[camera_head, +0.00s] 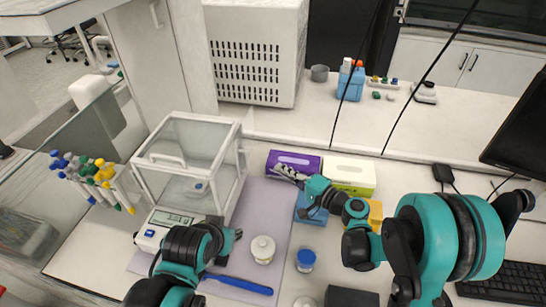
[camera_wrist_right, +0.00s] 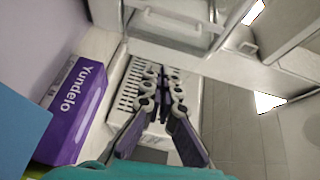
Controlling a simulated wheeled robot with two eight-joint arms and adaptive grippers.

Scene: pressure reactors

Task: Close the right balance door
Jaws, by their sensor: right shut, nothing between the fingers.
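The balance (camera_head: 186,165) is a white-framed glass box with a display at its front, on the left of the bench. Its right side panel (camera_head: 231,175) faces my right gripper, with a small white handle (camera_head: 243,157) near its back edge. I cannot tell how far the right door is slid. My right gripper (camera_head: 283,170) is shut and empty, right of the balance and over the purple box. In the right wrist view the gripper (camera_wrist_right: 163,80) points towards a white frame with a handle (camera_wrist_right: 172,27). My left gripper (camera_head: 235,238) is by the balance's front right corner; its fingers are unclear.
The purple box (camera_head: 295,160) and a yellow-white box (camera_head: 349,173) stand behind my right arm. A white jar (camera_head: 263,249), a blue-capped jar (camera_head: 306,260) and a blue-handled tool (camera_head: 239,285) lie in front. Pipettes (camera_head: 95,175) stand left of the balance. A vented white cabinet (camera_head: 254,50) is behind.

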